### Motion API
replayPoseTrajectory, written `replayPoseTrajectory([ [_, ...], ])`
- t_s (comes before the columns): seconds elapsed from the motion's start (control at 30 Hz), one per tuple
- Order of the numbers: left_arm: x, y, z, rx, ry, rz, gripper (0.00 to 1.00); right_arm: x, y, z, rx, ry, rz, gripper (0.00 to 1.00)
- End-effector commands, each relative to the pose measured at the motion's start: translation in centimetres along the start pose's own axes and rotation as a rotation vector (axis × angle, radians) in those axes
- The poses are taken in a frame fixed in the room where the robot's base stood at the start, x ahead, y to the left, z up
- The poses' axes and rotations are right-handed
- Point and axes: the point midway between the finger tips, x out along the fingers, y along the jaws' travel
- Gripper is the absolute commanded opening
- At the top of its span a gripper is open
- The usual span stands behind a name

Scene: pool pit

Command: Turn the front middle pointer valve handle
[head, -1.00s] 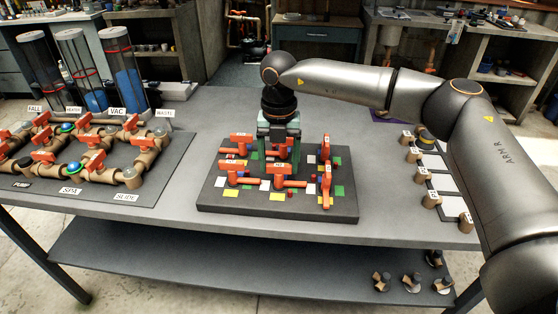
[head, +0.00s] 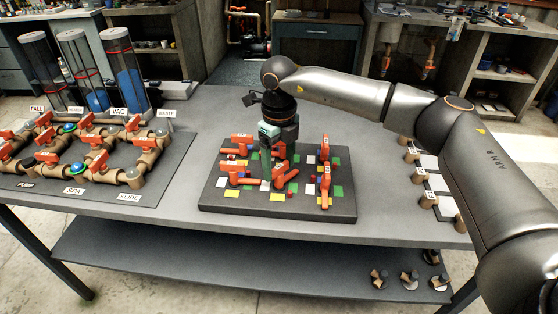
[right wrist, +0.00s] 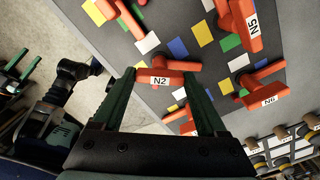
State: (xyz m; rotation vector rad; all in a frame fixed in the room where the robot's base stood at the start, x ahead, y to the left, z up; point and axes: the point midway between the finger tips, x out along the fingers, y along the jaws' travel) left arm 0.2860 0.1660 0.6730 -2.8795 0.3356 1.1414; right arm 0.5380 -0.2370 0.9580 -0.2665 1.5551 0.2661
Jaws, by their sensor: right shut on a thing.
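The valve board (head: 222,206) lies on the table with several orange pointer handles. The front middle handle (head: 285,181) is on it, its bar now slanting up to the right; its label reads N2 in the right wrist view (right wrist: 160,77). My right gripper (head: 266,172) points down over it and is shut on it. In the right wrist view the green fingers (right wrist: 160,86) stand on either side of the handle; the finger in front hides part of it in the head view. My left gripper (right wrist: 21,67) shows at the left edge of the wrist view, fingers apart and empty.
Neighbouring handles stand close: one at front left (head: 236,172), one at front right (head: 325,186). Orange-handled pipework (head: 95,160) with clear cylinders stands at the left. Cork-like knobs (head: 430,199) line the right. The table (head: 180,225) in front of the board is clear.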

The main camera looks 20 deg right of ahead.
Motion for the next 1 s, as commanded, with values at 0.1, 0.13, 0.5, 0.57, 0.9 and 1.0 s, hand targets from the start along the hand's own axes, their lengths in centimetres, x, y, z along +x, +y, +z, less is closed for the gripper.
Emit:
replayPoseTrajectory([
  [0.1,-0.15,0.01,-0.25,-0.001,0.004,-0.001,0.5,-0.18,-0.04,0.03,-0.111,-0.001,0.0,0.19],
  [0.13,-0.17,0.01,-0.3,-0.001,0.005,-0.001,0.5,-0.17,-0.04,0.02,-0.14,-0.001,0.0,0.19],
  [0.5,-0.33,-0.04,-0.63,-0.002,0.013,-0.003,0.5,-0.16,-0.05,0.06,-0.458,-0.002,-0.001,0.19],
  [0.57,-0.34,-0.05,-0.63,-0.002,0.013,-0.003,0.5,-0.15,-0.05,0.06,-0.499,-0.002,-0.001,0.19],
  [0.9,-0.38,-0.11,-0.59,-0.002,0.011,-0.004,0.5,-0.15,-0.02,0.06,-0.649,-0.003,0.0,0.19],
  [1.0,-0.38,-0.12,-0.57,-0.002,0.011,-0.005,0.5,-0.15,-0.02,0.06,-0.668,-0.003,0.0,0.19],
])
